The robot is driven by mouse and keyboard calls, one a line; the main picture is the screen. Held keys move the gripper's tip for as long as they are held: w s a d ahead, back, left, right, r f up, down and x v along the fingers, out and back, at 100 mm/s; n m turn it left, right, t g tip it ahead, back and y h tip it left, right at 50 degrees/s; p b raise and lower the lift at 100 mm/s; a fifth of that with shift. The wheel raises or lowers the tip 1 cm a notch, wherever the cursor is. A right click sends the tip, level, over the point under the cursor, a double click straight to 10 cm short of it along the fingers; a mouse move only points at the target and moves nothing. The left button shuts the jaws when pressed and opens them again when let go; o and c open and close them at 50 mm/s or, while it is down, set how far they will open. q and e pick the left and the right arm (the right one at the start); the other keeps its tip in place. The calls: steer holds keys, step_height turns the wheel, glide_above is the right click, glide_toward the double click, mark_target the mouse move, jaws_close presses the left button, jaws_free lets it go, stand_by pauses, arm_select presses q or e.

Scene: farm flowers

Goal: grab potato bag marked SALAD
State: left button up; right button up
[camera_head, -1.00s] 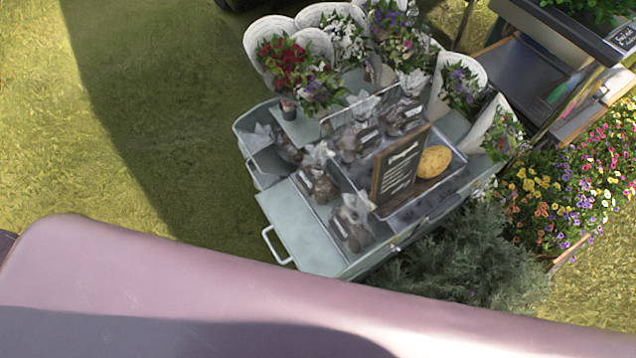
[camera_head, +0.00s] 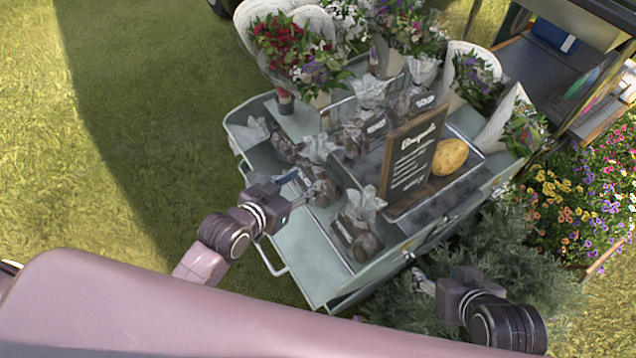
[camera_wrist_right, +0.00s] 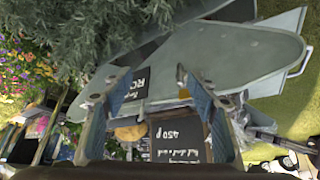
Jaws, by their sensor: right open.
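Several clear potato bags with dark contents and small black labels stand on the grey-green cart (camera_head: 310,245). One bag (camera_head: 358,225) is at the front, one (camera_head: 322,180) at the middle left, and others (camera_head: 362,130) (camera_head: 412,98) are further back. I cannot make out SALAD on any label. My left gripper (camera_head: 301,187) has its fingers apart beside the middle-left bag; contact is unclear. My right gripper (camera_head: 415,276) is open and empty in front of the cart, right of the front bag. The right wrist view shows its spread fingers (camera_wrist_right: 158,92) near the cart side.
Wrapped bouquets (camera_head: 295,45) crowd the back. A cart handle (camera_head: 270,262) juts out at the front left. Grey-green shrubs (camera_head: 520,255) lie below the right gripper. Grass at left is clear.

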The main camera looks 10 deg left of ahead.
mark_target(315, 160)
arm_select(q)
steer(key=shift+t, duration=0.6)
steer(key=w, duration=0.2)
steer(key=w+d+b, duration=0.1)
steer(key=w, duration=0.1)
steer(key=shift+w+r, duration=0.15)
steer(key=shift+w, duration=0.1)
steer(key=shift+a+b+x, duration=0.2)
steer(key=shift+b+x, duration=0.4)
steer(key=shift+x, duration=0.45)
steer(key=b+x, duration=0.1)
steer(key=x, duration=0.2)
steer(key=shift+s, duration=0.1)
arm_select(e)
steer(key=w+a+r+t+y, duration=0.1)
steer(key=w+a+r+t, duration=0.1)
steer(key=w+r+t, duration=0.2)
steer(key=w+a+r+t+y, duration=0.1)
steer(key=w+a+r+t, duration=0.2)
steer(key=w+r, duration=0.5)
steer(key=shift+w+r+t+y, duration=0.2)
steer(key=shift+r+t+y, duration=0.2)
steer(key=shift+r+t, duration=0.55)
arm_select(q)
steer(key=shift+c, duration=0.3)
jaws_close()
